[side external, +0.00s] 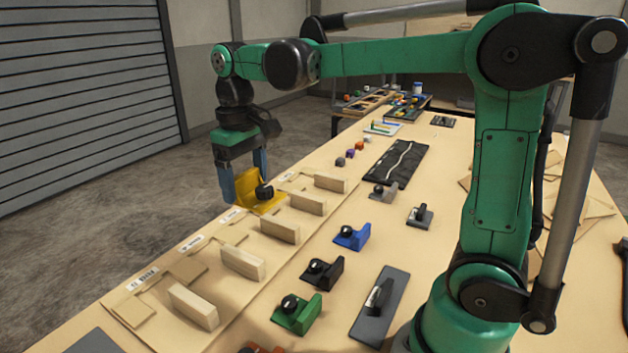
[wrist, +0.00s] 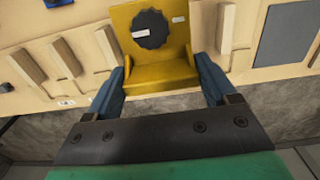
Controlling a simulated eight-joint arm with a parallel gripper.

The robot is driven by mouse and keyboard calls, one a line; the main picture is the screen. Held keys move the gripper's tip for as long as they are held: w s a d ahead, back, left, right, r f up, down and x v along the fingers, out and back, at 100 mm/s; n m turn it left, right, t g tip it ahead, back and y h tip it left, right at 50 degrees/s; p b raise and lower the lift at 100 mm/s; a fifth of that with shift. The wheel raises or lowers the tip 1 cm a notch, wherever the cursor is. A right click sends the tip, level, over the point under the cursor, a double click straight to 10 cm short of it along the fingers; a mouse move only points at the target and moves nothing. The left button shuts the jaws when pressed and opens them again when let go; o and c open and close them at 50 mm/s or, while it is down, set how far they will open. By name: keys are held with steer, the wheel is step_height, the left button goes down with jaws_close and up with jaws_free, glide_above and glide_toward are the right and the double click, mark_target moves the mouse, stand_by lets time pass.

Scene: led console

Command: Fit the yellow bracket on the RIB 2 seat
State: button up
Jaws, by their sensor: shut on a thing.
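The yellow bracket (side external: 247,182) is an L-shaped piece with a round black knob. My gripper (side external: 243,188) points down at the left edge of the bench and is shut on it. In the wrist view the bracket (wrist: 158,77) sits between the two blue fingers of my gripper (wrist: 159,70), its knob facing the wooden ribs. The bracket is at the row of labelled seats, near the fourth rib (side external: 308,203) from the front. It hides the seat behind it. I cannot tell whether it touches the bench. The seat labels are too small to read surely, so I cannot pick out RIB 2.
Other wooden ribs (side external: 193,306) with flat seats line the bench's left edge. Green (side external: 298,314), black (side external: 322,271), blue (side external: 351,236) and grey (side external: 382,194) brackets stand to their right. A dark panel (side external: 396,162) lies farther back. Beyond the edge is open floor.

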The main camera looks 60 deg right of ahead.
steer(key=s+d+r, duration=0.1)
steer(key=s+d, duration=0.4)
steer(key=d, duration=0.6)
glide_above(383, 243)
step_height(383, 243, down, 18)
steer(key=shift+a+f, duration=0.1)
steer(key=shift+f, duration=0.1)
steer(key=shift+f, duration=0.15)
steer(key=o, duration=1.2)
